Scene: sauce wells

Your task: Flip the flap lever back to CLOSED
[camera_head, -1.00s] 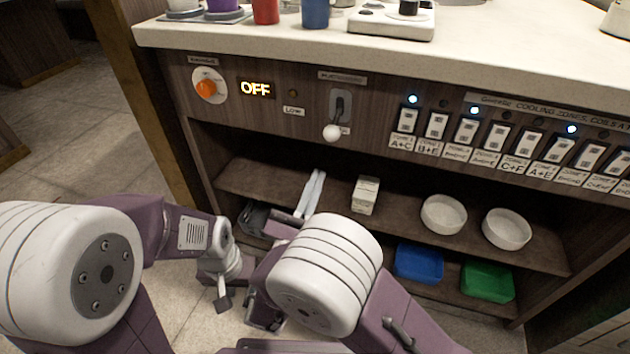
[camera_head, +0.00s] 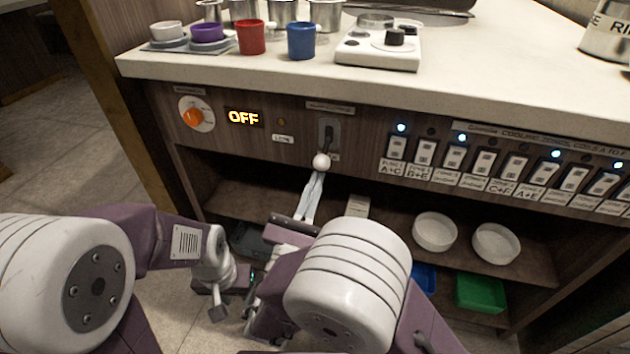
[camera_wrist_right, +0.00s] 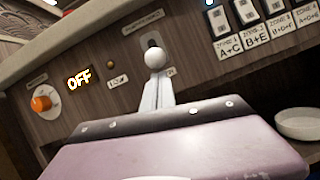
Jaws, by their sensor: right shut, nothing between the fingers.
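The flap lever is a dark stem with a white ball knob (camera_head: 321,161), hanging downward from a grey slot plate (camera_head: 328,130) on the wooden front panel. The knob also shows in the right wrist view (camera_wrist_right: 155,57). My right gripper (camera_head: 318,178) is shut and empty, its pale fingers pointing up at the knob from just below. In the wrist view its fingertips (camera_wrist_right: 156,78) overlap the knob's lower edge; I cannot tell if they touch. The small labels by the lever are unreadable. My left gripper (camera_head: 230,303) is low, away from the panel; its jaws are unclear.
An orange dial (camera_head: 196,116) and a lit OFF display (camera_head: 244,118) sit left of the lever. A row of switches (camera_head: 425,153) is to its right. The counter edge (camera_head: 350,80) overhangs above. White bowls (camera_head: 434,232) stand on the shelf below.

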